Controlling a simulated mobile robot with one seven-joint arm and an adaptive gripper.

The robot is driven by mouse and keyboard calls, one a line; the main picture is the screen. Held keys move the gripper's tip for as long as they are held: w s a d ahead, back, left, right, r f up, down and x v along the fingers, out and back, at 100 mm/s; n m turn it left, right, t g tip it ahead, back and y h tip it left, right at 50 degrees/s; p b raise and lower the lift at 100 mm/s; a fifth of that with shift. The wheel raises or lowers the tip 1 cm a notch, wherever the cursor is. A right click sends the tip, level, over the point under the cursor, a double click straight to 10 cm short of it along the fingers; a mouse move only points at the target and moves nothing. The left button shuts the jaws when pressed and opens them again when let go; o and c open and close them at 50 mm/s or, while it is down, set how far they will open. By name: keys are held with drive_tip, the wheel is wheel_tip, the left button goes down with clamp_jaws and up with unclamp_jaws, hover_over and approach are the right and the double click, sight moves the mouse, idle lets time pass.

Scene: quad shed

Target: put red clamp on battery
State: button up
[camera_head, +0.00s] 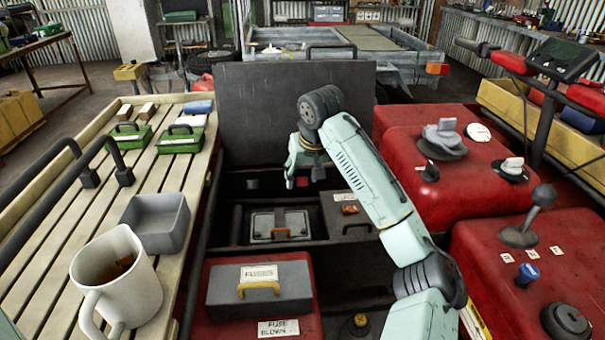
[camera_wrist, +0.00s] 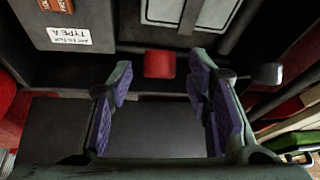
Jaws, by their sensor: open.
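A small red block, which looks like the red clamp (camera_wrist: 160,64), shows in the wrist view just beyond and between my fingertips. It also shows in the head view (camera_head: 302,182), inside the dark open compartment. My gripper (camera_head: 305,170) is over the far part of that compartment, pointing down. In the wrist view its purple-padded fingers (camera_wrist: 160,84) are wide apart with nothing between the pads. A grey box with a white "TYPE A" label, probably the battery (camera_wrist: 40,27), is at the upper left of the wrist view. In the head view it (camera_head: 338,222) is partly behind my arm.
A toolbox with a yellow handle (camera_head: 240,300) stands nearer. The raised dark lid (camera_head: 265,105) closes off the back. A slatted rack (camera_head: 45,235) holds a mug (camera_head: 145,285) and a grey bin (camera_head: 165,240).

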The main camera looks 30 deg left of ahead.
drive_tip(key=shift+w+f, duration=0.1)
drive_tip(key=shift+f, duration=0.15)
drive_tip(key=shift+c, duration=0.5)
clamp_jaws()
